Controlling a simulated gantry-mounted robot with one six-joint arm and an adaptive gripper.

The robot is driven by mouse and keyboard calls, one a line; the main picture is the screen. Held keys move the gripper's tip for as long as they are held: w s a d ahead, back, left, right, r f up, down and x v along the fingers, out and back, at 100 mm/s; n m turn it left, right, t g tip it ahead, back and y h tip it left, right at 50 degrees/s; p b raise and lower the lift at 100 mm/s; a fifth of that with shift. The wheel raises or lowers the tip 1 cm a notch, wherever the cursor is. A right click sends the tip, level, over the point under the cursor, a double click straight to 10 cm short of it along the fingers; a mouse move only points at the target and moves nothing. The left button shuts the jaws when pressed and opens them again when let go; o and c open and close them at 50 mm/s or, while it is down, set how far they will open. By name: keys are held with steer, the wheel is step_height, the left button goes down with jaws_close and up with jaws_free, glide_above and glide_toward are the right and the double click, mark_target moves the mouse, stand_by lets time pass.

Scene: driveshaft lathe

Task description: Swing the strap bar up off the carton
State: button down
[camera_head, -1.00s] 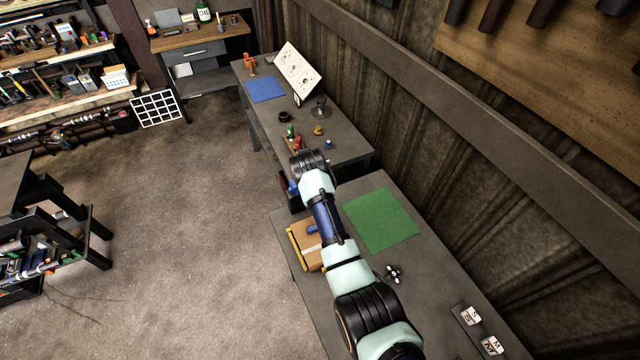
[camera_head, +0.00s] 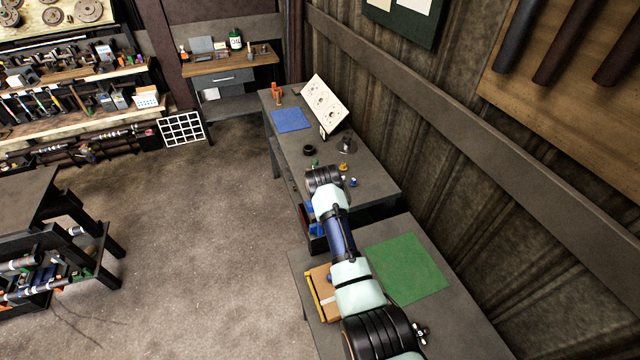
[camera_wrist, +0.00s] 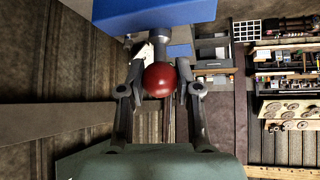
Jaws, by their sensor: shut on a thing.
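The tan carton (camera_head: 322,283) sits on the near bench, partly hidden behind my arm in the head view. A yellow strip (camera_head: 314,299) runs along its left edge, and a pale band crosses its top. I cannot tell which part is the strap bar. In the wrist view, my gripper (camera_wrist: 161,72) is shut on a round red knob (camera_wrist: 159,80). A grey stem (camera_wrist: 174,45) shows behind the knob, close to a large blue block (camera_wrist: 155,14). In the head view the fingers and knob are hidden by my arm.
A green mat (camera_head: 408,268) lies right of the carton. A farther bench (camera_head: 365,185) holds a blue mat (camera_head: 292,120), a tilted white board (camera_head: 325,104) and small parts. The wooden wall (camera_head: 450,150) closes the right side. Open floor (camera_head: 190,240) lies left.

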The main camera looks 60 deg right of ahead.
steer(key=c, duration=0.8)
jaws_free()
steer(key=shift+a+r, duration=0.1)
steer(key=v, duration=1.1)
steer(key=shift+s+a+r, duration=0.1)
steer(key=shift+a+r, duration=0.15)
steer(key=shift+r, duration=0.05)
